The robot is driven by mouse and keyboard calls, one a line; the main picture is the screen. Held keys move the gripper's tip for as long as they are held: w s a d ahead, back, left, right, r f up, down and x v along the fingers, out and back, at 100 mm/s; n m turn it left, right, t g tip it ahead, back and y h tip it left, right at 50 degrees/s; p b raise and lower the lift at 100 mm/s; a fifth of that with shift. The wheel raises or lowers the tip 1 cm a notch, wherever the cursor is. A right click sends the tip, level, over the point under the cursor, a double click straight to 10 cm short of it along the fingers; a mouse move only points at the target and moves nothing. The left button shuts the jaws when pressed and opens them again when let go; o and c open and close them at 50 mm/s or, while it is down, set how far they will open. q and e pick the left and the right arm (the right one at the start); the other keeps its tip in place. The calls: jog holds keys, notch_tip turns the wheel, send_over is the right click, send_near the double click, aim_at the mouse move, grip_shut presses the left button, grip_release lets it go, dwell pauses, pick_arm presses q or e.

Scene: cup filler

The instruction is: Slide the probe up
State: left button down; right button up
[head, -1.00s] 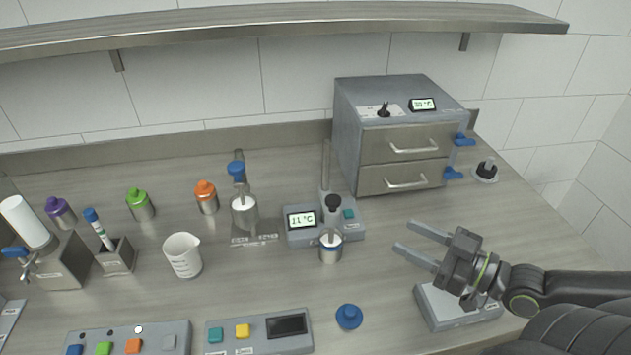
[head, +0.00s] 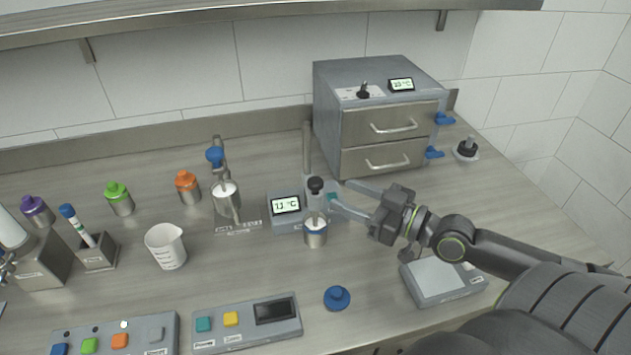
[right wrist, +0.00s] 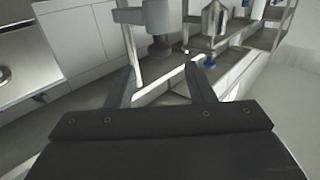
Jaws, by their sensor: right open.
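The probe (head: 316,187) has a black knob on top and stands upright on a post (head: 306,148) of the grey meter (head: 286,206). My left gripper is not in view.
A grey two-drawer cabinet (head: 378,118) stands behind and to the right of the probe. A filler (head: 226,197), a beaker (head: 166,247) and several capped bottles are to the left. A blue lid (head: 337,298), a grey scale (head: 442,276) and button panels lie nearer the front.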

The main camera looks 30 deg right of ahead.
aim_at(322, 185)
jog(key=shift+p+x, duration=0.65)
jog(key=shift+x, duration=3.45)
jog(key=shift+f, duration=0.1)
jog(key=shift+c, duration=0.4)
grip_shut()
